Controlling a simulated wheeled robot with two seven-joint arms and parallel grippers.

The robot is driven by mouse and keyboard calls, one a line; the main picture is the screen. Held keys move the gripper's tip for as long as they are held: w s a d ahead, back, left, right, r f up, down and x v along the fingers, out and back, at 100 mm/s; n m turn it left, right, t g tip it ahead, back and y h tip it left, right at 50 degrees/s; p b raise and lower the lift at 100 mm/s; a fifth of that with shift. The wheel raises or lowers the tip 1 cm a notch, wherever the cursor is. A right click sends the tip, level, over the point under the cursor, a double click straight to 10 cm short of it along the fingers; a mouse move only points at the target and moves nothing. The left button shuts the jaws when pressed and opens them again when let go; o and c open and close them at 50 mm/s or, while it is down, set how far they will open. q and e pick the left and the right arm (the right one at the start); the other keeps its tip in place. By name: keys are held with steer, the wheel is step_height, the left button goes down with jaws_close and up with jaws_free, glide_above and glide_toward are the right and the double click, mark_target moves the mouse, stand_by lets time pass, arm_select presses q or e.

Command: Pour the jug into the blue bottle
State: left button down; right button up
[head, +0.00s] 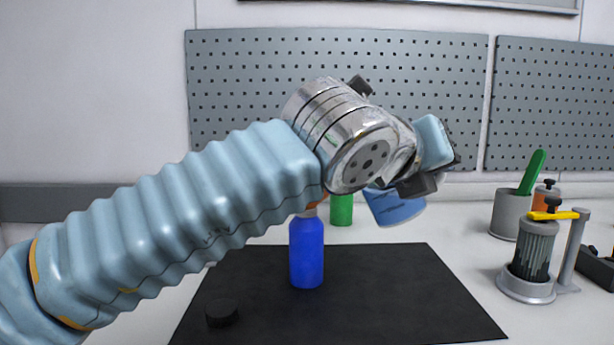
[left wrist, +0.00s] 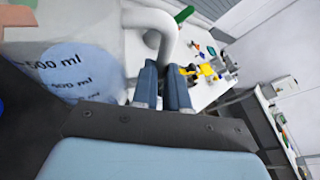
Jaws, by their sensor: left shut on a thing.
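The blue bottle (head: 307,252) stands upright on a black mat; its top is partly hidden behind my left arm. The clear jug (head: 396,207), with blue contents or tint, hangs tilted above table height, to the right of the bottle and apart from it in the picture. My left gripper (head: 418,186) is shut on the jug's handle. In the left wrist view, the fingers (left wrist: 165,85) close around the pale handle (left wrist: 155,22), and the jug's wall (left wrist: 75,68) shows "500 ml" markings. The jug's mouth is mostly hidden by my wrist. My right gripper is not in view.
A black round cap (head: 221,313) lies on the mat (head: 400,290), left of the bottle. A green container (head: 341,209) stands behind. At right are a grey cup (head: 507,214) with a green-handled tool and a grey stand (head: 535,255) with a yellow lever. The mat's right side is clear.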

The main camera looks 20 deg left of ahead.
arm_select(q)
steer(key=r, duration=0.1)
steer(key=a+r, duration=0.1)
steer(key=r+n, duration=0.1)
steer(key=shift+w+a+r+h, duration=0.1)
steer(key=shift+a+r+h, duration=0.2)
steer(key=shift+h, duration=0.1)
steer(key=shift+a+r+n+t, duration=0.15)
steer(key=shift+a+n+t, duration=0.3)
steer(key=shift+n, duration=0.25)
steer(key=shift+w+a+r+n+h, duration=0.1)
steer(key=shift+a+r+n+h, duration=0.2)
steer(key=shift+r, duration=0.2)
steer(key=shift+a+r+n+h, duration=0.1)
steer(key=shift+r+n+h, duration=0.1)
steer(key=shift+r+n, duration=0.25)
steer(key=shift+a+r, duration=0.1)
steer(key=shift+a, duration=0.05)
steer(key=shift+w+a+r+n+t, duration=0.1)
steer(key=shift+a+n+t, duration=0.3)
steer(key=shift+n, duration=0.35)
steer(key=shift+w+a+r+n+t+h, duration=0.1)
steer(key=shift+a+r+n+t+h, duration=0.25)
steer(key=shift+a+r+n+h, duration=0.3)
stand_by(0.9)
